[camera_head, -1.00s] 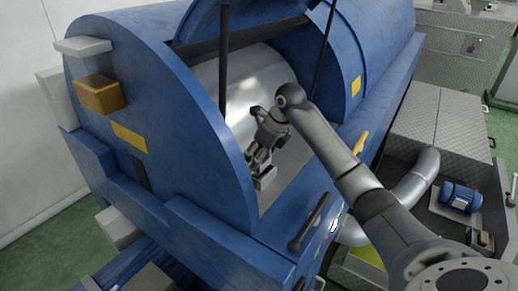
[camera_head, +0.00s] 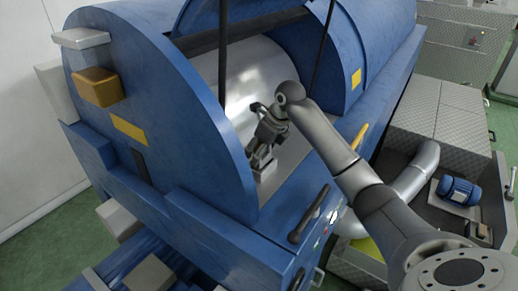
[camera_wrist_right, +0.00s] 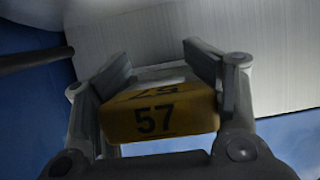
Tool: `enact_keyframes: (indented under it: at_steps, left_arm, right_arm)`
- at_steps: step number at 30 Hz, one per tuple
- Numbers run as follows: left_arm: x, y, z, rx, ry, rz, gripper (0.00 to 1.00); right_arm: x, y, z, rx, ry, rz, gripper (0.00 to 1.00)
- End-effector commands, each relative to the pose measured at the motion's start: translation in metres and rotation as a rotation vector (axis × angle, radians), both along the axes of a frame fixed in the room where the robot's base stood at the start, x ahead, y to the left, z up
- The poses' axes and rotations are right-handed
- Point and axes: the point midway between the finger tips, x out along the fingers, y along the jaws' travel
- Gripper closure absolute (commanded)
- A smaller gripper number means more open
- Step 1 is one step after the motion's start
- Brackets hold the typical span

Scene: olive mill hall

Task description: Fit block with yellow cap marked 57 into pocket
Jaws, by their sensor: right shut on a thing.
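The block with the yellow cap marked 57 (camera_wrist_right: 160,112) is between the fingers of my right gripper in the right wrist view. My right gripper (camera_head: 263,152) is shut on it, inside the open blue machine housing, in front of the silvery drum (camera_head: 245,75). In the head view the block is small and its cap cannot be read. A grey block-like piece (camera_head: 264,168) shows just below the fingertips. I cannot tell the pocket from the surfaces around it. My left gripper is not in the frames.
The blue housing's curved end wall (camera_head: 165,100) stands left of my gripper, and a raised blue cover (camera_head: 335,50) is behind and to the right. Dark struts cross the opening. A black handle (camera_head: 310,213) sits on the front edge. A blue motor (camera_head: 458,190) lies far right.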

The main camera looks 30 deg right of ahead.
Motion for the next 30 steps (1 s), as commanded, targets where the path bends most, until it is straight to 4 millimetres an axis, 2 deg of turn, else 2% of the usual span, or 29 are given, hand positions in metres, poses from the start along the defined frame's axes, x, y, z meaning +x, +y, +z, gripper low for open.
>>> enact_keyframes:
  at_steps: [18, 19, 25, 30]
  left_arm:
    - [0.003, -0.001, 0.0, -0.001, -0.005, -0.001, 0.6]
    - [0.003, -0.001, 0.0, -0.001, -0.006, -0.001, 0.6]
    - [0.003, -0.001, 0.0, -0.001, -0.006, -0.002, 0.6]
    - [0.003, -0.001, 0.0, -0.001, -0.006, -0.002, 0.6]
  right_arm:
    - [0.0, 0.0, -0.014, 0.0, -0.003, 0.0, 0.73]
    - [0.0, 0.0, -0.013, 0.0, -0.003, 0.001, 0.38]
    - [0.0, 0.0, -0.014, 0.0, -0.001, 0.001, 0.13]
    - [0.0, 0.0, -0.014, 0.0, -0.001, 0.0, 0.12]
